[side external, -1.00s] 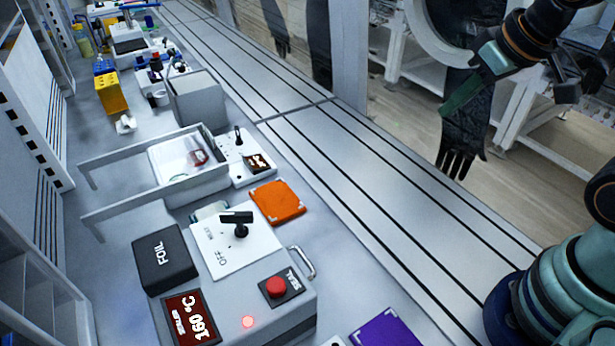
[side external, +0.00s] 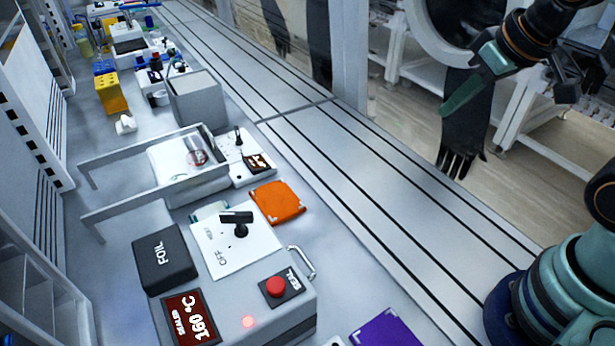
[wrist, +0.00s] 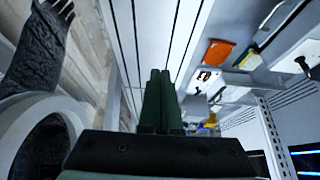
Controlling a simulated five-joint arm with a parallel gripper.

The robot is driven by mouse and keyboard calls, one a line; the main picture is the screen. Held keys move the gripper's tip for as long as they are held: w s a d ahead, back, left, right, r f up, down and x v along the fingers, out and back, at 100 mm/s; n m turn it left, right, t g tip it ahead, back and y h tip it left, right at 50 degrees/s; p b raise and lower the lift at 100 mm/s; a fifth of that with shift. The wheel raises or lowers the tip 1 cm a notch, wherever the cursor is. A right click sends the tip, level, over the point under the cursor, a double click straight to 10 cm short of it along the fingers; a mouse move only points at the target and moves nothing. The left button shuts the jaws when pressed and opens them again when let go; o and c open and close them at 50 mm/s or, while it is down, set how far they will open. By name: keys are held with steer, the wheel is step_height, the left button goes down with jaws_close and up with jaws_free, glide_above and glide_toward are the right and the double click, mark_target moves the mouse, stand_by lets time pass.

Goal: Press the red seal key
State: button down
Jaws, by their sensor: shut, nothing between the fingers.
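The red seal key (side external: 275,287) is a round red button on a dark plate marked SEAL. It sits on top of the grey sealer box (side external: 250,322) at the bottom of the side view. My gripper (side external: 462,103) is at the upper right of that view, high above the slotted bench and well away from the key. In the wrist view my gripper's green fingers (wrist: 161,78) lie together, shut and empty. I cannot make out the red key in the wrist view.
An orange pad (side external: 277,202) and a purple pad (side external: 385,330) lie nearby. A black glove (side external: 462,125) hangs behind my gripper. The slotted strip (side external: 350,190) is clear.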

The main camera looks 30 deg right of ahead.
stand_by(0.5)
step_height(320, 180, up, 4)
steer(key=g, duration=0.5)
glide_above(275, 284)
steer(key=s+d, duration=0.1)
steer(key=shift+s+d+f+y, duration=0.1)
steer(key=shift+s+f+y, duration=0.1)
steer(key=shift+y, duration=0.2)
steer(key=shift+f, duration=0.1)
steer(key=f, duration=0.9)
steer(key=w+a+f, duration=0.1)
steer(key=f, duration=0.3)
steer(key=shift+f, duration=0.4)
